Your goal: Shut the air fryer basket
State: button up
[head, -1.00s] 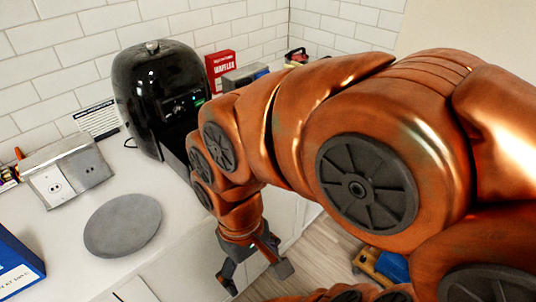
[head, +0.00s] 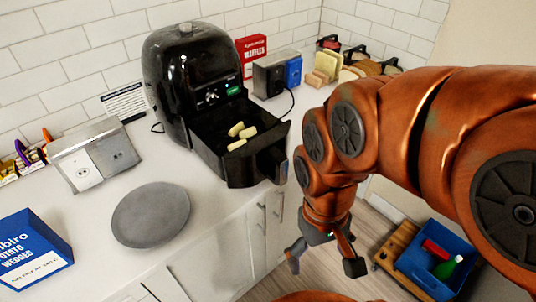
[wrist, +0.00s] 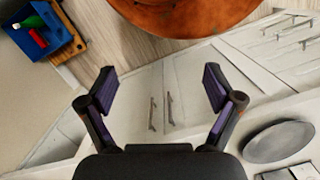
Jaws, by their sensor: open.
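The black air fryer (head: 190,75) stands on the white counter against the tiled wall in the head view. Its basket (head: 225,150) is pulled out toward the counter's front edge, with a few pale food pieces (head: 237,130) inside. The basket's handle (head: 273,163) points to the front right. My gripper (head: 323,260) is open and empty, in front of the counter, lower and to the right of the basket handle, not touching it. In the wrist view my gripper (wrist: 160,88) has its fingers spread wide, with the cabinet front between them; the basket is not in that view.
A grey round plate (head: 150,214) and a blue potato wedges box (head: 32,250) lie left on the counter. A metal outlet box (head: 95,158) is behind them. A toaster (head: 272,75) stands right of the fryer.

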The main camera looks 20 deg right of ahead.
aim_at(265, 155)
jog(key=z, duration=1.95)
jog(key=k, duration=1.2)
jog(key=u, duration=1.7)
jog(key=i, duration=0.5)
jog(key=z, duration=0.05)
